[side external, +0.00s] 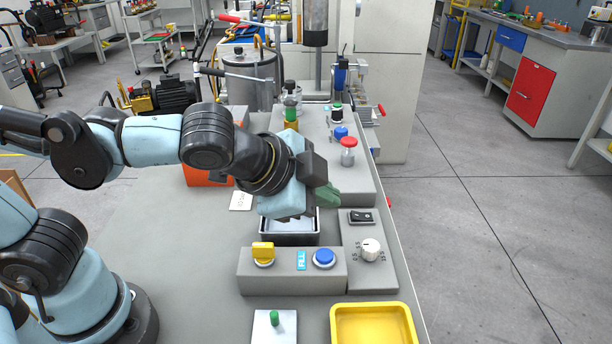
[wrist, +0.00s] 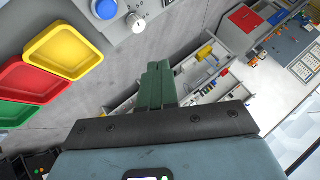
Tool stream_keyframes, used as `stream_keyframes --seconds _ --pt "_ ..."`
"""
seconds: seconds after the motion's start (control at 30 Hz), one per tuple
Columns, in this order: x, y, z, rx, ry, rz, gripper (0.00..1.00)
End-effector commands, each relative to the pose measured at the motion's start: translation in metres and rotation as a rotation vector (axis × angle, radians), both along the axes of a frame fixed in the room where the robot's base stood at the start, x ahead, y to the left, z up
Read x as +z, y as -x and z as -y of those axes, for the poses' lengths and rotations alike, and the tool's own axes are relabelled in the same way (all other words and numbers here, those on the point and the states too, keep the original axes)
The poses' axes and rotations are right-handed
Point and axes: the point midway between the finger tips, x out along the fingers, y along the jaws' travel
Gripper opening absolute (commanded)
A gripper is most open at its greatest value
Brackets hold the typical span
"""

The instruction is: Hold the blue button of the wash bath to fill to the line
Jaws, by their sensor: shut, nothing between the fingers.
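The blue button (side external: 324,257) sits on the right of a grey control box, beside a blue FILL label (side external: 301,260). It also shows at the top of the wrist view (wrist: 104,8). The wash bath (side external: 288,240) is a dark-rimmed basin behind that box. My arm hides its back part, and I cannot make out the fill line or the water level. My gripper (side external: 328,197) is shut and empty, above and behind the button, over the bath's right side, apart from the button. Its green fingers (wrist: 158,85) point outward in the wrist view.
A yellow switch (side external: 263,252) sits left of the button. A white dial (side external: 370,249) and a black rocker switch (side external: 361,216) are on the box to the right. A red button (side external: 348,145) stands behind. A yellow tray (side external: 373,309) and a green-pegged plate (side external: 275,322) lie in front.

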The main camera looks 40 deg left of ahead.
Motion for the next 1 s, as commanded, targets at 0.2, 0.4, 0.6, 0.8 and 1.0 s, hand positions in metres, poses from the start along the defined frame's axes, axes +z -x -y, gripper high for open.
stream_keyframes --seconds 0.2,0.4,0.6,0.8,1.0 --pt "-0.001 0.0 0.0 0.001 0.001 0.0 0.0" --pt "-0.013 0.0 0.0 0.001 0.001 0.0 0.0" --pt "-0.035 0.0 0.0 0.001 0.001 0.0 0.0" --pt "-0.056 0.0 0.0 0.001 0.001 0.0 0.0" --pt "-0.074 -0.001 0.001 0.001 0.001 0.0 0.0"
